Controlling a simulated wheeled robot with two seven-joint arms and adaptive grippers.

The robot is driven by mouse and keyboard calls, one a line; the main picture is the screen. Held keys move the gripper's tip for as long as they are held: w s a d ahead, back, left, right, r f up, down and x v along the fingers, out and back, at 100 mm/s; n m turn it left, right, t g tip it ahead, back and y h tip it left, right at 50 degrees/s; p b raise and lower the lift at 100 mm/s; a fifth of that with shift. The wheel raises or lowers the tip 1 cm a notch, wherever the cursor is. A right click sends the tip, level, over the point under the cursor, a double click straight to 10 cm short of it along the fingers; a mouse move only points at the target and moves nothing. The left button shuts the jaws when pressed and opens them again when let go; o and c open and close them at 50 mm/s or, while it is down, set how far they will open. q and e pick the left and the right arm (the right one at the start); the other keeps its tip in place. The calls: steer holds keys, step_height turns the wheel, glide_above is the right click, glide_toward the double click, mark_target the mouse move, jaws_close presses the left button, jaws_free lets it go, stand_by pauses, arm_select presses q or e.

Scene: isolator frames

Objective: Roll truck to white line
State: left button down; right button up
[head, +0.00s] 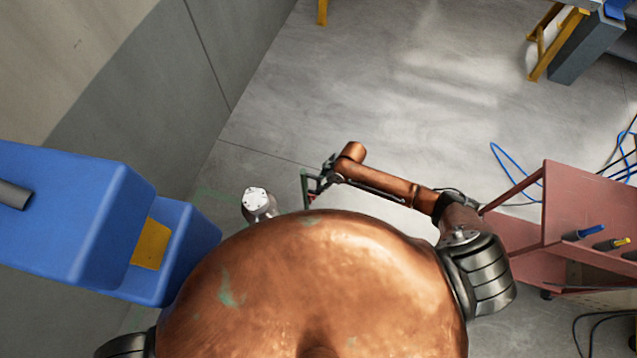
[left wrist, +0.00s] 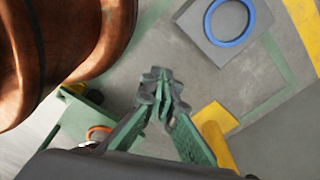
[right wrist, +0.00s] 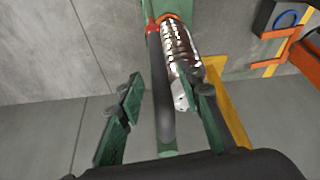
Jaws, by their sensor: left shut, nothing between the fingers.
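In the right wrist view a shiny silver cylinder (right wrist: 180,50) with a white end is strapped by an orange-red band to a green frame, which looks like the truck (right wrist: 168,153). A dark bar (right wrist: 160,90) runs beside the cylinder. My right gripper (right wrist: 165,85) is open, its green fingers apart on either side of the bar. In the head view my right gripper (head: 318,182) is beside the white-topped cylinder (head: 258,203). My left gripper (left wrist: 163,90) is shut and empty; my body hides it in the head view. I cannot make out a white line.
A blue cabinet-like unit (head: 70,215) stands at the left by the wall. A pink-red cart (head: 585,200) with tools and loose cables (head: 505,165) is at the right. Open concrete floor (head: 370,90) lies ahead. A blue ring (left wrist: 230,40) shows in the left wrist view.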

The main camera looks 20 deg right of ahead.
steer(key=shift+w+a+f, duration=0.15)
steer(key=shift+a+f, duration=0.05)
steer(key=shift+f, duration=0.45)
steer(key=shift+a+f, duration=0.15)
steer(key=shift+f, duration=0.2)
steer(key=shift+w+a+f, duration=0.1)
steer(key=shift+a+f, duration=0.05)
steer(key=shift+f, duration=0.15)
steer(key=c, duration=0.6)
jaws_close()
arm_select(q)
steer(key=shift+w, duration=0.85)
steer(key=shift+w+r, duration=0.1)
steer(key=shift+w, duration=0.1)
